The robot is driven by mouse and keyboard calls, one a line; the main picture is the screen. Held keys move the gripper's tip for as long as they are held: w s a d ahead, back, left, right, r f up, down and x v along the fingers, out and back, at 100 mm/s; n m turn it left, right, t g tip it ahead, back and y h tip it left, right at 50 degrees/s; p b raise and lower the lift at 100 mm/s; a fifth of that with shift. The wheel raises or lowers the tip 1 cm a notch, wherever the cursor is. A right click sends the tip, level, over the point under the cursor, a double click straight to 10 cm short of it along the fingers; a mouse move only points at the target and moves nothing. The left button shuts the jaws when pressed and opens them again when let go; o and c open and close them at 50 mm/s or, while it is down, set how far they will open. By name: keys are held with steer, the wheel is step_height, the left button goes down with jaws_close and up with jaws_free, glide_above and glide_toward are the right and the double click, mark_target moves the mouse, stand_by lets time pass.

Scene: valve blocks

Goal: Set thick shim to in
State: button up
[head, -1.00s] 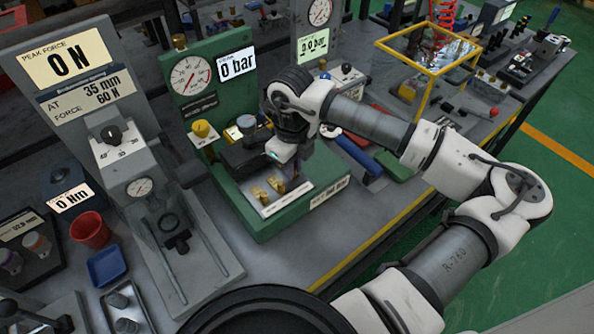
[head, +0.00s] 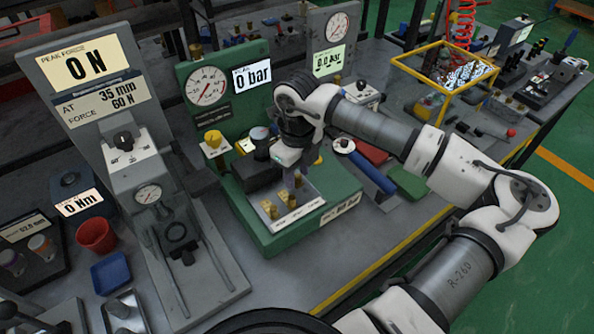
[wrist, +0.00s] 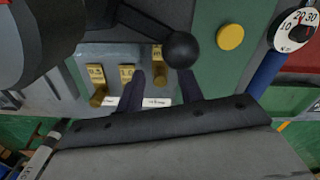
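Several brass shims with small knobs stand in a row on the green press's light tray (head: 310,196). In the wrist view, the left one (wrist: 96,72) reads 0.5 and the middle one (wrist: 127,72) seems to read 1.0. The right one (wrist: 157,53) has an unreadable label and is partly hidden by a black ball knob (wrist: 183,50). My gripper (head: 292,170) is over the tray's far end. In the wrist view, my gripper's (wrist: 161,88) two dark fingers are apart, around the right shim's end. I cannot see either finger touching it.
The green press (head: 222,108) shows 0 bar and has a yellow knob (head: 213,139). A grey force tester (head: 140,178) stands to its left. A blue-handled tool (head: 372,178) and green block (head: 408,184) lie to the right, near the bench edge.

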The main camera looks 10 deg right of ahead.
mark_target(297, 175)
step_height(297, 175, up, 14)
steer(key=b, duration=0.3)
steer(key=shift+f, duration=0.15)
steer(key=shift+s+f, duration=0.1)
